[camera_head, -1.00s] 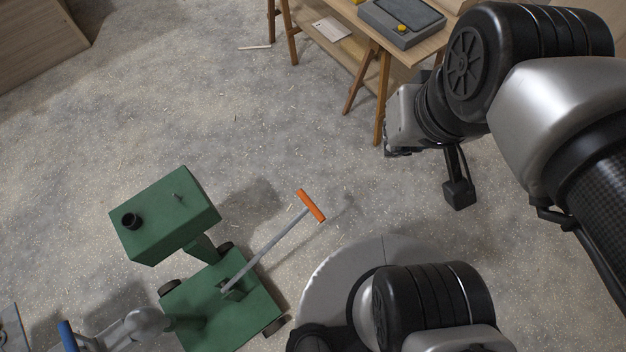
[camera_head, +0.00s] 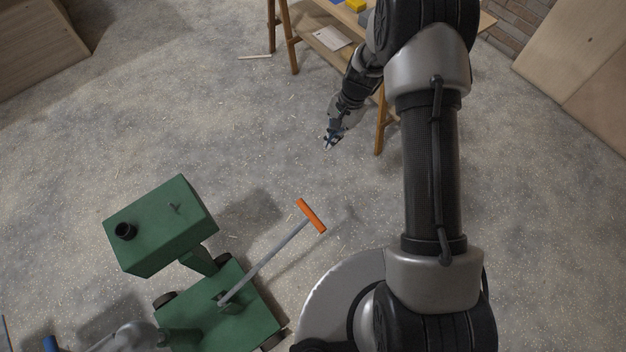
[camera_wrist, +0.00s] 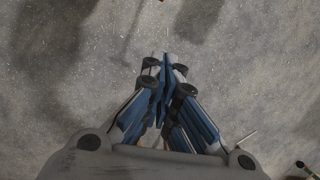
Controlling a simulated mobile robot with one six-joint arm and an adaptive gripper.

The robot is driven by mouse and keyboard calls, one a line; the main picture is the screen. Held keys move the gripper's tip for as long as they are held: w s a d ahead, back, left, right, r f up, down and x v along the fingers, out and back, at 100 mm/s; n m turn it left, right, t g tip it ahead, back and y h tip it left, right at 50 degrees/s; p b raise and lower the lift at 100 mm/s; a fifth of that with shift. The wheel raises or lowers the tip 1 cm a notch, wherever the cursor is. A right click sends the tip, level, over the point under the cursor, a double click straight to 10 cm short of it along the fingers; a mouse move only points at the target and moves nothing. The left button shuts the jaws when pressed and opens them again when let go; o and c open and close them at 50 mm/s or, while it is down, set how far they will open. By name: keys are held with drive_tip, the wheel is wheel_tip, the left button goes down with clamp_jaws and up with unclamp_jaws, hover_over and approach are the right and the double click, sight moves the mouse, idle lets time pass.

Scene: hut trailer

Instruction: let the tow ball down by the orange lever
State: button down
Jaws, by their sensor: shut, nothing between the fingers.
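The orange lever (camera_head: 311,216) is a short crossbar on top of a slanted grey rod. The rod (camera_head: 268,258) rises from the low base of a green wheeled machine (camera_head: 225,307) at the lower left. My gripper (camera_head: 328,145) is beyond the orange bar in the head view, shut and empty, pointing down over bare floor.
The machine's green upper box (camera_head: 160,222) carries a black round fitting (camera_head: 125,231). A wooden trestle table (camera_head: 379,125) stands behind my gripper. Wooden panels (camera_head: 590,75) lean at the right. The grey floor between the machine and the table is clear.

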drive_tip(key=s+f+m+g, duration=0.1)
drive_tip(key=s+f, duration=0.3)
drive_tip(key=f, duration=1.4)
drive_tip(key=shift+a+m+b, duration=0.3)
drive_tip(key=shift+m, duration=0.5)
drive_tip(key=shift+f, duration=0.2)
drive_tip(key=b+x, duration=0.3)
drive_tip(key=x, duration=0.7)
drive_tip(key=shift+s+a+r, duration=0.45)
drive_tip(key=shift+a+r, duration=0.25)
drive_tip(key=shift+a, duration=0.05)
drive_tip(key=shift+s+a+r, duration=0.5)
drive_tip(key=shift+a+r, duration=0.25)
